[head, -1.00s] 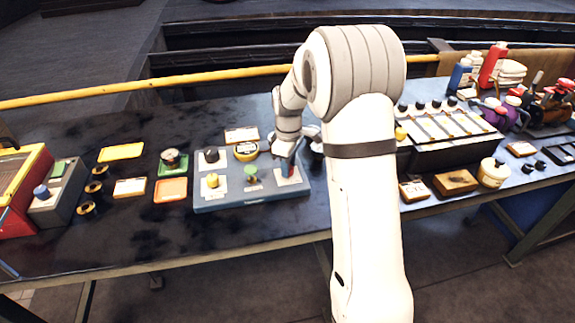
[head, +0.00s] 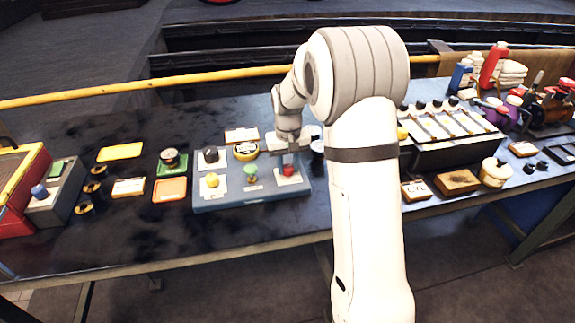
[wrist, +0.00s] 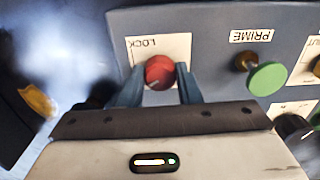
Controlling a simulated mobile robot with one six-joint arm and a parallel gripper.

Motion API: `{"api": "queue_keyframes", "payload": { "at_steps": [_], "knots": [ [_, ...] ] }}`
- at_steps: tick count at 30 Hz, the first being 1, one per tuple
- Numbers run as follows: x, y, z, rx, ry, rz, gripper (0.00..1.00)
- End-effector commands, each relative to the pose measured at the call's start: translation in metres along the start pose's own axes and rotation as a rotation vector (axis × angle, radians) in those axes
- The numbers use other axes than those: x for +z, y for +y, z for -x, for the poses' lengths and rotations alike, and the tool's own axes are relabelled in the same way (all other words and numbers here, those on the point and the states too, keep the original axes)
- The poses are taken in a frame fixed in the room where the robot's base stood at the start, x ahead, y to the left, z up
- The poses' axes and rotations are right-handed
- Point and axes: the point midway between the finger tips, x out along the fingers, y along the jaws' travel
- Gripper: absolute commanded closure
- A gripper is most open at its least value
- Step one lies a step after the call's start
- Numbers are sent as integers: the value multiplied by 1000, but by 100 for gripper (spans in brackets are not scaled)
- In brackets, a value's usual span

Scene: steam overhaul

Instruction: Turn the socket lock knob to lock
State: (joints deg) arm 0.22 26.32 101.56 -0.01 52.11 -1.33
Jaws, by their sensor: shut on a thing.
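The lock knob (wrist: 160,72) is a round red knob on a white plate marked LOCK (wrist: 150,45), which reads upside down in the wrist view. A short pale mark shows on the knob's face. My gripper (wrist: 160,78) has one finger on each side of the knob and is shut on it. In the head view the red knob (head: 288,171) sits at the right end of the blue-grey control panel (head: 235,203), under my gripper (head: 287,163). My wrist hides part of the panel's back right corner.
A green knob (wrist: 268,78) beside a PRIME label stands near the lock knob. A lever rack (head: 445,130) stands to the right. Bare bench lies in front.

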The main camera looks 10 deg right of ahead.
Motion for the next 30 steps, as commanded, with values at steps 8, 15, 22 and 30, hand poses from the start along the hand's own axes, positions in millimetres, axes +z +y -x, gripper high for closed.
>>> {"api": "queue_keyframes", "payload": {
  "at_steps": [8, 15, 22, 30],
  "knots": [
    [0, 0, 0, 0, 0, -241, 92],
    [0, -1, 0, 0, 0, -394, 92],
    [0, -1, 1, 0, 0, -477, 92],
    [0, -1, 1, 0, 0, -507, 92]
  ]
}}
